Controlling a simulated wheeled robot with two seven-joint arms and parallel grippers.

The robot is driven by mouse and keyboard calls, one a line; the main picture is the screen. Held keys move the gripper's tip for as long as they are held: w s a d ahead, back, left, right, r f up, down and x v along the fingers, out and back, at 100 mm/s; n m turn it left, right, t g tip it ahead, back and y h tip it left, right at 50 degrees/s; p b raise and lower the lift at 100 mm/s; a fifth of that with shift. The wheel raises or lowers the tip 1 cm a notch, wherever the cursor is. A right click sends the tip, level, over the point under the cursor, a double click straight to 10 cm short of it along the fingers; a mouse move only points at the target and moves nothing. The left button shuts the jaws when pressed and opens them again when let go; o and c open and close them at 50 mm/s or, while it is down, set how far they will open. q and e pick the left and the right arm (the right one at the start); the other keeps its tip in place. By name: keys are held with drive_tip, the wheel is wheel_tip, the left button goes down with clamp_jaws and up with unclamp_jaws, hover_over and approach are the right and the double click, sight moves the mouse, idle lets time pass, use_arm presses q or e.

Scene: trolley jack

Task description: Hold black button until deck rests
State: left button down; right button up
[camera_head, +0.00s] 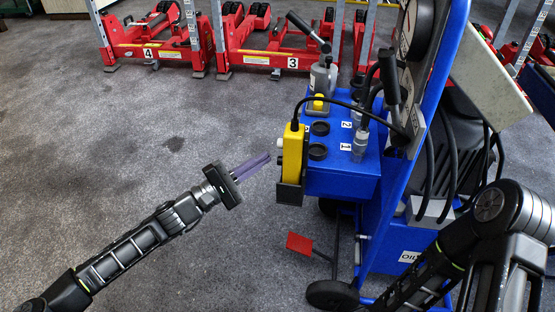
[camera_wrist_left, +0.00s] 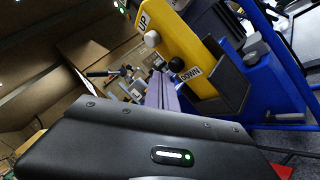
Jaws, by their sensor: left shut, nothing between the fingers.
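A yellow control box (camera_head: 293,153) hangs on the left side of a blue trolley, in a black holder (camera_head: 289,194). In the left wrist view the box (camera_wrist_left: 188,42) carries a white button (camera_wrist_left: 152,39) by the word UP and a black button (camera_wrist_left: 176,65) by the word DOWN. My left gripper (camera_head: 268,157) is shut and empty, its purple fingers pointing at the box's button side. A small gap shows between the tips and the box in the head view. In the left wrist view the fingertips (camera_wrist_left: 160,76) are close to the black button. I cannot tell which part is the deck. My right gripper is out of view.
The blue trolley (camera_head: 338,180) has sockets numbered 1 and 2, a gauge (camera_head: 416,28) and black hoses. A red pedal (camera_head: 299,243) sits low beside it. Red jacks numbered 4 (camera_head: 150,50) and 3 (camera_head: 285,60) stand behind. The grey floor (camera_head: 110,140) at left is clear.

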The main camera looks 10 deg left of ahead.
use_arm(q)
drive_tip(key=shift+d, duration=0.1)
drive_tip(key=shift+d, duration=0.3)
drive_tip(key=shift+s+d+p, duration=0.1)
drive_tip(key=shift+d+p, duration=0.3)
drive_tip(key=shift+d, duration=0.2)
idle(2.1)
idle(0.7)
drive_tip(key=shift+a, duration=1)
drive_tip(key=shift+a, duration=0.1)
drive_tip(key=a, duration=0.3)
drive_tip(key=a+p, duration=0.1)
drive_tip(key=a, duration=0.1)
drive_tip(key=shift+w, duration=0.25)
